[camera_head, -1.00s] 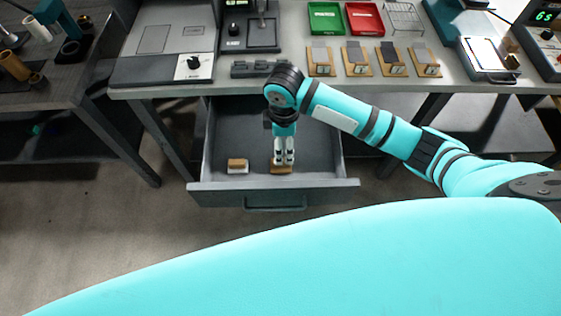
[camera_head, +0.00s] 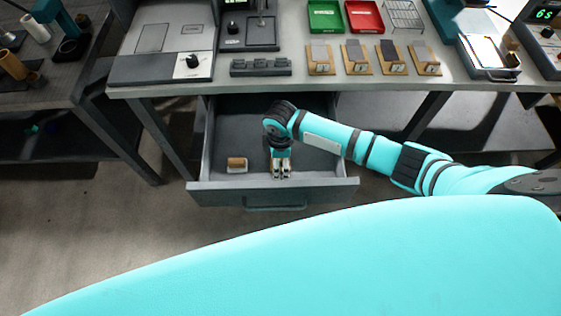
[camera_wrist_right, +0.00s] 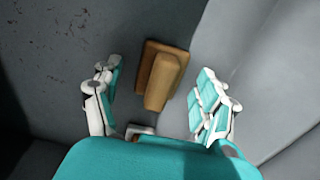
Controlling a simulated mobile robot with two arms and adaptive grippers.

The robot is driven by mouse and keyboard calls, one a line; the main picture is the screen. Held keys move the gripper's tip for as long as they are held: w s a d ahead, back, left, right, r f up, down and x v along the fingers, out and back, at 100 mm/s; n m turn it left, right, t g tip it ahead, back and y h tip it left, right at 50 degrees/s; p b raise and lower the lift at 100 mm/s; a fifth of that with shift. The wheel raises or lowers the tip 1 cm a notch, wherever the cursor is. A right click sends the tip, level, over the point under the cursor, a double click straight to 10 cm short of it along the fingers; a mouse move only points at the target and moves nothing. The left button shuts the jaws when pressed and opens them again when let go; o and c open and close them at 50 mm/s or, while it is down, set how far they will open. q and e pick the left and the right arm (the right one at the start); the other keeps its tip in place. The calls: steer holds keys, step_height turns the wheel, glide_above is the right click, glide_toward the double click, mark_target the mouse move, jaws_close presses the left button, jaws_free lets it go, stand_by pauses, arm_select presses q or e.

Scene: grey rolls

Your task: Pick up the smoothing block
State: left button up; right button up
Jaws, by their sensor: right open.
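A brown block with a raised grip on a flat base (camera_wrist_right: 162,80) lies on the floor of the open drawer (camera_head: 210,187). I take it for the smoothing block. In the right wrist view the gripper is open, with one finger on each side of the block and gaps showing on both sides. My left gripper is not in view.
The drawer's front wall and side walls stand close around my right gripper. The bench top (camera_head: 300,84) overhangs the drawer's back. On it are a dark slotted holder (camera_head: 261,67), several wooden stands, a green tray (camera_head: 325,17) and a red tray (camera_head: 364,17).

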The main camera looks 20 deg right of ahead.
steer(key=c, duration=1.3)
steer(key=shift+r, duration=0.1)
step_height(320, 180, up, 10)
steer(key=shift+f, duration=0.1)
